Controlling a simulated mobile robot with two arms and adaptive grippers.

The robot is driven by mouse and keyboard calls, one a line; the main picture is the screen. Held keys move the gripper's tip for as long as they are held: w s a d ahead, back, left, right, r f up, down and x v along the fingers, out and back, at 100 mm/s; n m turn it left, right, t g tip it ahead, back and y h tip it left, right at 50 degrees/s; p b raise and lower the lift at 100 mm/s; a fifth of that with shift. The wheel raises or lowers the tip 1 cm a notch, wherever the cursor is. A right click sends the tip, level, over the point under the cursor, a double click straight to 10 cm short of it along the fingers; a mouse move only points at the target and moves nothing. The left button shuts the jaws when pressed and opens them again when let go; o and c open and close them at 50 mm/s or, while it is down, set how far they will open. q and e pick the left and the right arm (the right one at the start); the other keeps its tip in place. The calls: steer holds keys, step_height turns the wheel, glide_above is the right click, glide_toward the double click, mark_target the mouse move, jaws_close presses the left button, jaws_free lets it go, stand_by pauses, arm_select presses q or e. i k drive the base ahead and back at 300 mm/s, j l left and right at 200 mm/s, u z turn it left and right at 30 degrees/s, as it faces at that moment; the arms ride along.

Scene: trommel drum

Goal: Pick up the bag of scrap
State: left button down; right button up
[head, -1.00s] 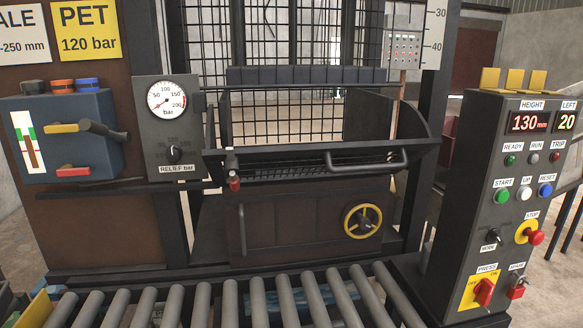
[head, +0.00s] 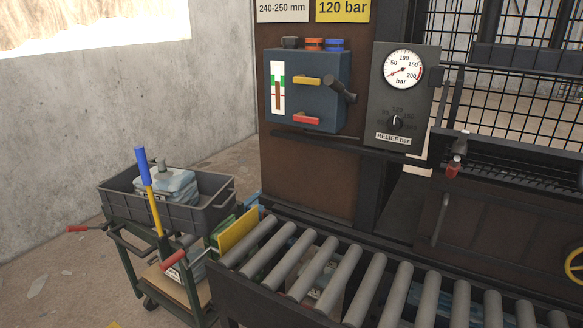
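A pale blue-grey bundle (head: 177,183) that looks like a tied plastic bag sits in a dark grey crate (head: 205,217) at the left. I cannot read any label on it, and its lower part is hidden by the crate wall. The crate rests on top of a green cart (head: 122,258). Neither of my grippers is in view.
Floor (head: 40,285) left of the cart is mostly clear.

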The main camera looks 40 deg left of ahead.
mark_target(175, 185)
steer(key=u, duration=2.1)
steer(key=i+l, duration=0.05)
steer(key=l, duration=0.05)
